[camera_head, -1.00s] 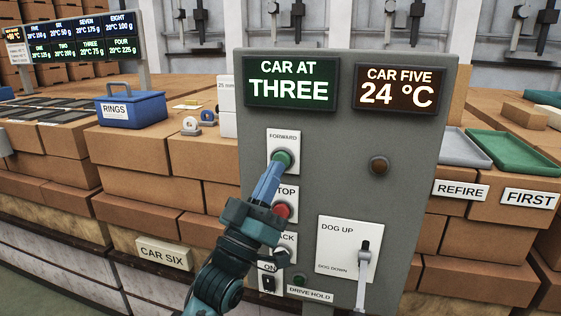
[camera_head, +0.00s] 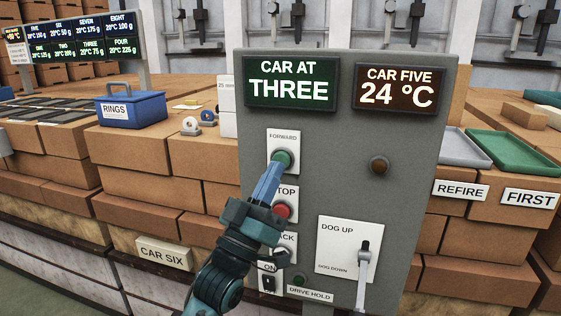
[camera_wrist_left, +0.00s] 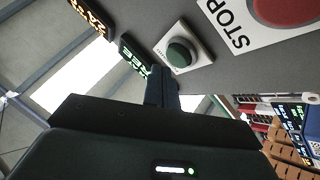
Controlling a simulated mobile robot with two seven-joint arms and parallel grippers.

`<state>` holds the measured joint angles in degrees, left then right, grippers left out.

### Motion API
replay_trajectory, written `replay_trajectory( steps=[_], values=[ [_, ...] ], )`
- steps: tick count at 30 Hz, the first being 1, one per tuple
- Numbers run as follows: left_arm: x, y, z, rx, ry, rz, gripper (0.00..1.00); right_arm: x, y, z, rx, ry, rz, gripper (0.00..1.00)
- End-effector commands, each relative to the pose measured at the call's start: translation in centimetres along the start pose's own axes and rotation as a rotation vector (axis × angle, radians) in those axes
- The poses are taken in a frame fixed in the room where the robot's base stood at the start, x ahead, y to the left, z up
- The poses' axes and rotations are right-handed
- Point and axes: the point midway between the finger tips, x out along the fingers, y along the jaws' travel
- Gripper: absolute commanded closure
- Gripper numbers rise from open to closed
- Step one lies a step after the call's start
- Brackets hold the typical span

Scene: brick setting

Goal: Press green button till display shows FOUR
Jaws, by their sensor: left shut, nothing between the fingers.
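The green button (camera_head: 282,159) sits under a FORWARD label on the grey control panel (camera_head: 330,150). The green display (camera_head: 290,82) at the panel's top left reads CAR AT THREE. My left gripper (camera_head: 272,170) is shut and empty, with its fingertips just below the green button in the head view. In the left wrist view the button (camera_wrist_left: 180,54) shows beyond the shut fingertips (camera_wrist_left: 162,70); whether they touch it I cannot tell. My right gripper is not in view.
The red STOP button (camera_head: 282,210) is close below, partly beside my gripper. A lever on the DOG plate (camera_head: 340,245) is at lower right. An orange display (camera_head: 398,90) reads CAR FIVE 24 °C. A blue RINGS box (camera_head: 132,106) stands on bricks at left.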

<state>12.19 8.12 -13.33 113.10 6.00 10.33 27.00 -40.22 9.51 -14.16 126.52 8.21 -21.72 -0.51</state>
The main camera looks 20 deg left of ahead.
Motion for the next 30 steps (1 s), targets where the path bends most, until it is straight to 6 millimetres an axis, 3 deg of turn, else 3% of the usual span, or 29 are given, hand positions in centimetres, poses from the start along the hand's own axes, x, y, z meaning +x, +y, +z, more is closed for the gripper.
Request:
replay_trajectory(
  steps=[30],
  values=[
    [0.62, -0.44, 0.44, 0.000, 0.000, 0.000, 1.00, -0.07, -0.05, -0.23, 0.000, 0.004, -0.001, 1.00]
  ],
)
